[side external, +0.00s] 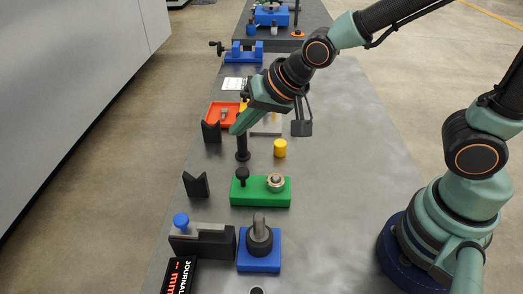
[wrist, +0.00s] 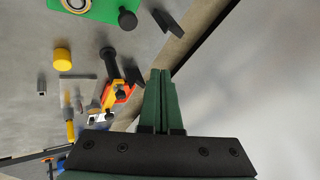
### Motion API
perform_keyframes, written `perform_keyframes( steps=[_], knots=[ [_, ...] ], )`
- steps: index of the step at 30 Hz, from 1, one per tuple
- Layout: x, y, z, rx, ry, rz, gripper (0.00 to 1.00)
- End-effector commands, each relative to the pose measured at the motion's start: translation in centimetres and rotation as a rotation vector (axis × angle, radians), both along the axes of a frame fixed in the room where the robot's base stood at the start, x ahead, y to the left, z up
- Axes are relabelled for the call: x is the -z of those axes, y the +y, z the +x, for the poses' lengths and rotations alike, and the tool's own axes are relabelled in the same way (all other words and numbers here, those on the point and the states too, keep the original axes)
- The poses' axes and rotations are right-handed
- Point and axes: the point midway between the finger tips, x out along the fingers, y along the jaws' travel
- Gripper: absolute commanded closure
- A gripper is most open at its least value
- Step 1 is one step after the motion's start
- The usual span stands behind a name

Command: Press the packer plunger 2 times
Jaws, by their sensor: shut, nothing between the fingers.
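I cannot tell for sure which part is the packer plunger. One candidate is the grey rod in a black collar (side external: 259,240) on a blue base (side external: 259,264), upright at the front. Another is the blue knob (side external: 181,219) on a black block to its left. A black post with a round foot (side external: 242,154) stands on the bench; it also shows in the wrist view (wrist: 109,58). My gripper (side external: 236,130) is shut and empty, its fingers slanting down close to the post's top in the side view. In the wrist view the fingertips (wrist: 160,71) appear apart from the post.
A green block (side external: 260,199) with a black knob and a ring stands in front of the post. A yellow cylinder (side external: 280,148) is to the right. Black notched blocks (side external: 196,185) stand left, and an orange tray (side external: 218,121) lies behind. The bench's right side is clear.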

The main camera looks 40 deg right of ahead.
Motion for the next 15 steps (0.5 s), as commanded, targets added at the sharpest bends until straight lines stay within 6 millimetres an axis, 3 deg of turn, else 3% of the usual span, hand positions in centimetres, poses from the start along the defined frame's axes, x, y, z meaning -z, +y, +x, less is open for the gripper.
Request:
perform_keyframes(
  steps=[15],
  knots=[
    [6.0, -0.1, -0.1, 0.000, 0.007, -0.004, 1.00]
  ],
)
